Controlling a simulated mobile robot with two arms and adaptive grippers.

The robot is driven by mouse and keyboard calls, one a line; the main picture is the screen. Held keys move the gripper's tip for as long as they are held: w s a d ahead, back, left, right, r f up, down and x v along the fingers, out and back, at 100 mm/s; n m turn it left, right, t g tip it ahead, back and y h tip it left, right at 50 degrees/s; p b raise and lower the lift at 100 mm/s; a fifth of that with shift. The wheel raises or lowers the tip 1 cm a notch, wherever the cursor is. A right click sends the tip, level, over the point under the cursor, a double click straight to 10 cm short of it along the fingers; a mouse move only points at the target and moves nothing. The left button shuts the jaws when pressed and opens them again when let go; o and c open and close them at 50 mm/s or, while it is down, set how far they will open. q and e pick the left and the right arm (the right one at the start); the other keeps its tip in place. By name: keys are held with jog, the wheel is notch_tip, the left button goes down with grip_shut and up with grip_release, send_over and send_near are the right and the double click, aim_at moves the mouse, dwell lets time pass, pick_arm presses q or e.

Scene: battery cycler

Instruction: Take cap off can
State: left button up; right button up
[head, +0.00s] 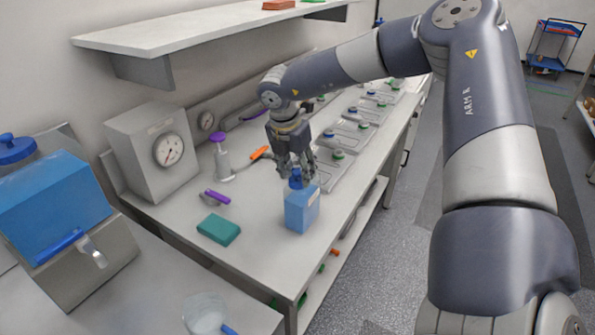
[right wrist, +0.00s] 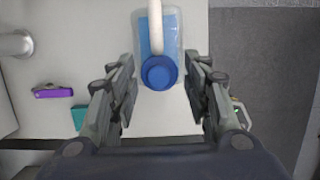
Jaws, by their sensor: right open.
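The can (head: 301,210) is a blue, boxy container standing upright near the front edge of the bench. Its round blue cap (head: 295,180) sits on top. In the right wrist view the cap (right wrist: 159,72) shows from above, with the can (right wrist: 171,33) behind it and a pale curved handle over the can. My right gripper (head: 297,172) points down just above the cap. Its fingers are open, one on each side of the cap in the wrist view, with gaps between them and the cap. My left gripper is not in view.
A green sponge-like block (head: 219,230) and a purple-handled item (head: 215,198) lie left of the can. A bottle with a purple top (head: 222,160) and a gauge box (head: 155,150) stand behind. Lidded trays (head: 345,135) line the bench. A shelf (head: 200,28) hangs above.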

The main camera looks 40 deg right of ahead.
jog(key=shift+w+f, duration=0.1)
jog(key=shift+f, duration=0.05)
jog(key=c, duration=0.9)
